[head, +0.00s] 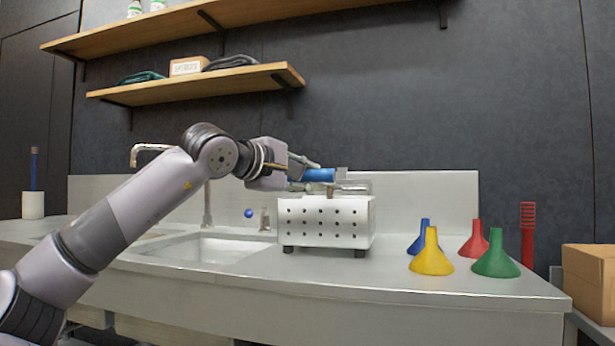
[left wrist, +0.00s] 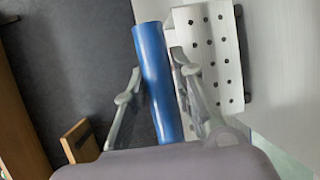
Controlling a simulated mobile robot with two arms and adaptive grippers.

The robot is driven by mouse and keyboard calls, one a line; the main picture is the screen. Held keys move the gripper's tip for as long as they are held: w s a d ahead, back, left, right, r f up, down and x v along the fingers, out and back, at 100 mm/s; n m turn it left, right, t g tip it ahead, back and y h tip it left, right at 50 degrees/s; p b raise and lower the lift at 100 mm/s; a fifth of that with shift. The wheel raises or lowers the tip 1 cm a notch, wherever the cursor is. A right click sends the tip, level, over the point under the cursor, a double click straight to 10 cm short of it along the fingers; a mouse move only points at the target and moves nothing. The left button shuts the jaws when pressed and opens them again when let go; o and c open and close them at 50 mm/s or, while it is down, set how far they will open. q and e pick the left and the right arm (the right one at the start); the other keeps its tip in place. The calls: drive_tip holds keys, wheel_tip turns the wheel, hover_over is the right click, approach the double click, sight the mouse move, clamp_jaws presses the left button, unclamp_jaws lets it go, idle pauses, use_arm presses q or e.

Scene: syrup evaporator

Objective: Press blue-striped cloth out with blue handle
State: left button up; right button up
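The blue handle (head: 319,175) lies level above the white perforated box (head: 327,214), which stands on short dark feet on the counter. My left gripper (head: 312,172) reaches in from the left at the handle. In the left wrist view the blue handle (left wrist: 158,85) runs between my left gripper's two fingers (left wrist: 156,62), whose tips look to be against its sides. The perforated box (left wrist: 210,50) lies just right of the handle there. I see no blue-striped cloth in either view; whether it is inside the box is hidden. My right gripper is not in view.
A sink (head: 208,247) lies left of the box. Yellow (head: 431,256), green (head: 495,258), blue (head: 419,240) and red (head: 474,241) funnels stand to the right. A cardboard box (head: 590,280) is at the far right. Shelves (head: 200,82) hang above. Counter between box and funnels is clear.

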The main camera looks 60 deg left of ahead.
use_arm(q)
drive_tip(key=o, duration=0.4)
drive_tip(key=shift+o, duration=0.2)
drive_tip(key=v, duration=1.2)
